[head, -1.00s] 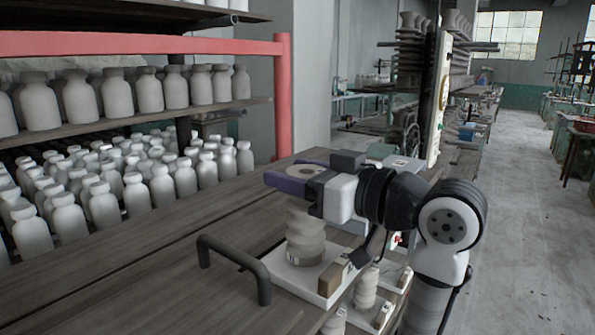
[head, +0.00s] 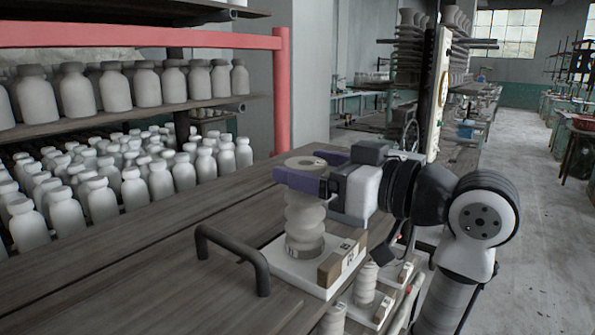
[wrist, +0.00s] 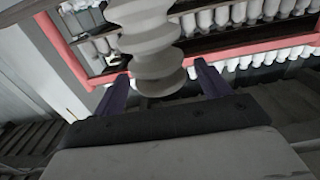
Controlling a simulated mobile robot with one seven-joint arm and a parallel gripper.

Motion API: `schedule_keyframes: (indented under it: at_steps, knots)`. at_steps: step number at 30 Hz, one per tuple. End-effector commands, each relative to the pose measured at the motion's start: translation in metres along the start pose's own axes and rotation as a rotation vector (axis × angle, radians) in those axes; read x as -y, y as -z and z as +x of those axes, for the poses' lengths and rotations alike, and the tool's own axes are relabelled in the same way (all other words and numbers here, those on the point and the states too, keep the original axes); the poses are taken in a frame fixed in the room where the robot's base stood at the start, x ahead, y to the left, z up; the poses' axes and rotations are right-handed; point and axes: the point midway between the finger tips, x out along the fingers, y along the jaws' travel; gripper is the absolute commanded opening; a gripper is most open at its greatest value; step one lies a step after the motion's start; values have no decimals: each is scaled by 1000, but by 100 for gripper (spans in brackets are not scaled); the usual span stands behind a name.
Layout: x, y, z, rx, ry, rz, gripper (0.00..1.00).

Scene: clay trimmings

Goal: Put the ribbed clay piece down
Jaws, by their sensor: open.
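The ribbed clay piece (head: 305,222) is a pale grey stack of rounded rings with a hole in its flat top. It stands upright on a white tray (head: 270,259) on the wooden bench. My gripper (head: 306,168) is open at the height of the piece's top, with one purple finger in front of it and the other behind. In the wrist view the piece (wrist: 152,42) shows between and beyond the fingertips of my gripper (wrist: 160,75), with a gap on each side. The near finger hides part of its upper side.
A wooden block (head: 340,262) with labels sits at the tray's right end. A dark bent handle (head: 232,254) rises from the bench (head: 140,275) left of the tray. More ribbed pieces (head: 365,284) stand lower right. Shelves of pale bottles (head: 75,90) fill the left.

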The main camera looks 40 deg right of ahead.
Motion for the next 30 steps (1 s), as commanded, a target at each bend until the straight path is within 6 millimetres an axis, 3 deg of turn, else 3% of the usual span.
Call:
schedule_keyframes:
  at_steps: [6, 12, 18, 30]
  knots:
    - [0, -4, -50, -1, -4, -2, 76]
    - [0, -2, -81, -1, -2, -2, 76]
    - [0, -1, -91, 0, -1, -1, 76]
    - [0, 0, -91, 0, -1, -1, 76]
